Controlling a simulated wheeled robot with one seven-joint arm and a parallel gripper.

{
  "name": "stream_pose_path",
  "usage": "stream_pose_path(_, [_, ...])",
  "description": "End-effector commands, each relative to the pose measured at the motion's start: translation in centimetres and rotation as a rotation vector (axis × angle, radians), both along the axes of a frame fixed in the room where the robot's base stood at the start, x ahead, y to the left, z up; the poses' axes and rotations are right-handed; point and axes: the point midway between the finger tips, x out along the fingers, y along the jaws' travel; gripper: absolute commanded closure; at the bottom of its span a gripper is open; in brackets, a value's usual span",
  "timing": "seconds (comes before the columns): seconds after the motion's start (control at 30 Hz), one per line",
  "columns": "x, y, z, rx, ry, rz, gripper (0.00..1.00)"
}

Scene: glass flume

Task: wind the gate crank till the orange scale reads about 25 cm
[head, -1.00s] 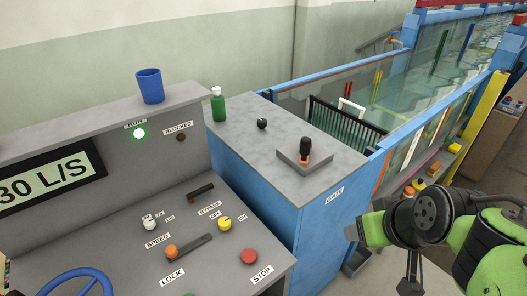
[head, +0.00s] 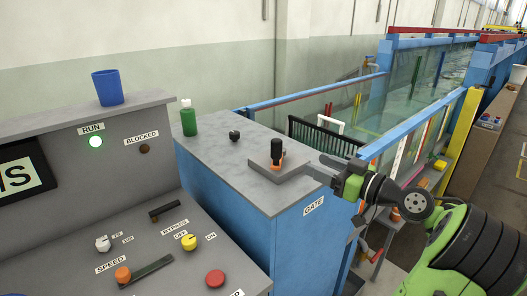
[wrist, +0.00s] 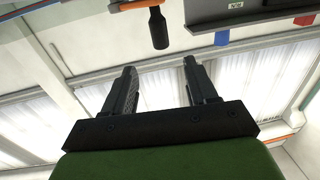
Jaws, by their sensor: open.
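The gate crank has a black upright handle (head: 277,150) with an orange part at its foot, on a grey plate on top of the blue gate cabinet (head: 310,238). My gripper (head: 322,166) is just right of the crank, reaching left towards it, apart from the handle. In the wrist view the jaws (wrist: 160,66) are open with nothing between them. The black handle (wrist: 157,28) shows there beyond the fingertips, near the top edge. No scale reading can be made out.
A green bottle (head: 189,120) and a small black knob (head: 234,135) stand on the cabinet top. The control desk (head: 60,245) with a blue cup (head: 107,88) on its ledge is at left. The glass flume (head: 430,75) runs away behind.

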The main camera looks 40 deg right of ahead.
Motion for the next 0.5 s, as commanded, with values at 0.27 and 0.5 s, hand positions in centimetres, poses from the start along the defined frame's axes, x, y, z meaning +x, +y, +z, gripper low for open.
stream_pose_path(0.27, [5.7, 1.0, 0.0, -0.001, 0.003, 0.008, 0.43])
stream_pose_path(0.5, [10.7, 1.7, 0.1, -0.001, 0.002, 0.008, 0.43])
